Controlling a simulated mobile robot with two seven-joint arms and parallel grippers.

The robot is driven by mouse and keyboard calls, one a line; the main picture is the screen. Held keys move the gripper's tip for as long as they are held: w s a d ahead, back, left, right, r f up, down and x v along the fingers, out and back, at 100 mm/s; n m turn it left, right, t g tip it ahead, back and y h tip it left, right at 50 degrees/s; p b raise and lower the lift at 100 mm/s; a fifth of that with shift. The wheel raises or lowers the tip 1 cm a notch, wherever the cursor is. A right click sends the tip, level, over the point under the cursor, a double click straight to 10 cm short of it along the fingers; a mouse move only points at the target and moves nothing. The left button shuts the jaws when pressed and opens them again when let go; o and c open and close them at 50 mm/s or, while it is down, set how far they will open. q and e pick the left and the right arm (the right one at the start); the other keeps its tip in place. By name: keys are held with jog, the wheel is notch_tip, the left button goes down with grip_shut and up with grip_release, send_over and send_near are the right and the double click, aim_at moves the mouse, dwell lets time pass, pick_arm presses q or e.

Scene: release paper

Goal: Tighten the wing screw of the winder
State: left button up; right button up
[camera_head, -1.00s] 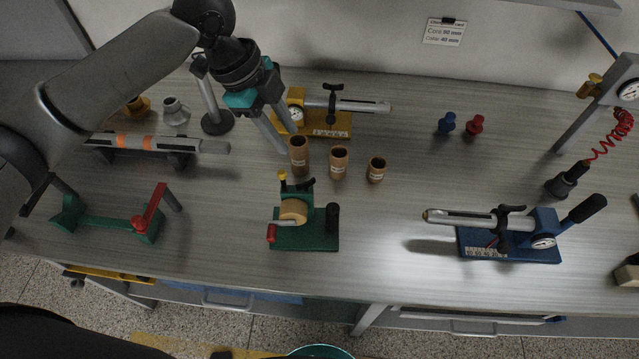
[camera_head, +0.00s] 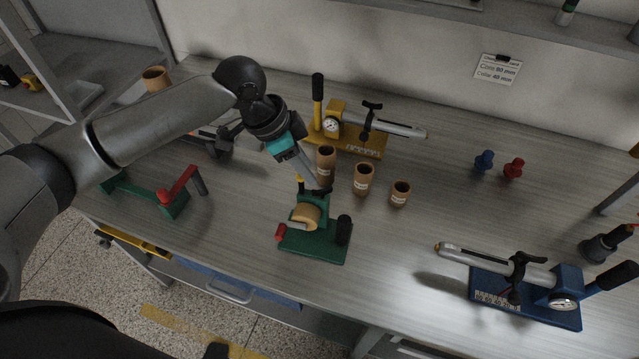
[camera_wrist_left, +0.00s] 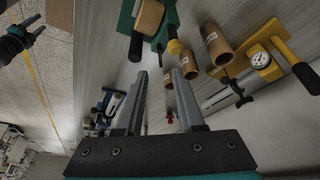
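The winder (camera_head: 318,243) is a green base with a tan roll (camera_head: 305,217), a red-ended crank and a black post. It stands near the table's front edge. A yellow knob (camera_wrist_left: 175,47) on it shows in the left wrist view. I cannot make out the wing screw clearly. My left gripper (camera_head: 314,180) is above and behind the winder, close to its yellow knob. The left wrist view shows its fingers (camera_wrist_left: 160,72) apart with nothing between them. What appears to be my right gripper (camera_wrist_left: 38,30) is over the floor, away from the winder, its fingers apart.
Several brown tubes (camera_head: 363,179) stand just right of my left gripper. A yellow device (camera_head: 350,140) is behind them and a blue one (camera_head: 525,298) at front right. A green-and-red stand (camera_head: 170,195) is at left. The table between winder and blue device is clear.

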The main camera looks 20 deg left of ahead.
aim_at(321, 188)
pick_arm(q)
jog(key=x, duration=0.7)
grip_shut()
dwell(0.5)
